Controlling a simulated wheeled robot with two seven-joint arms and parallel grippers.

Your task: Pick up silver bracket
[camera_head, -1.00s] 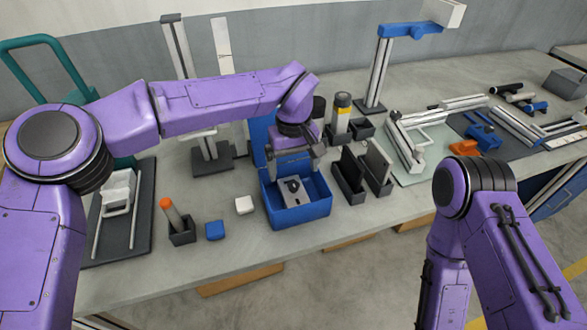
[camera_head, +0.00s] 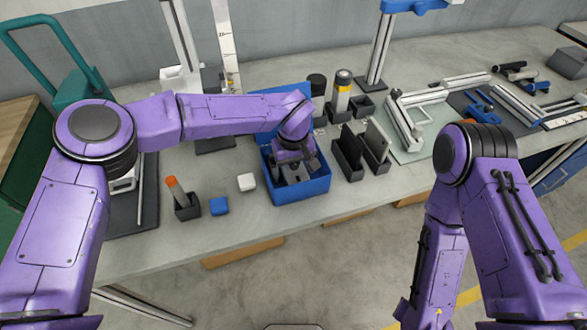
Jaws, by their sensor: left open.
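The silver bracket (camera_head: 293,180) lies inside the blue box (camera_head: 312,189) near the table's front edge, mostly hidden under my left gripper. My left gripper (camera_head: 297,177) points down into the box, open, with its fingers low around or just above the bracket. I cannot tell whether they touch it. My right arm hangs at the lower right, and its gripper is out of the picture.
The blue box's raised lid (camera_head: 268,108) stands behind my left wrist. Left of the box are a white block (camera_head: 246,181), a blue block (camera_head: 219,206) and an orange-tipped tool (camera_head: 177,190) in a holder. Black upright holders (camera_head: 348,153) stand close on the right.

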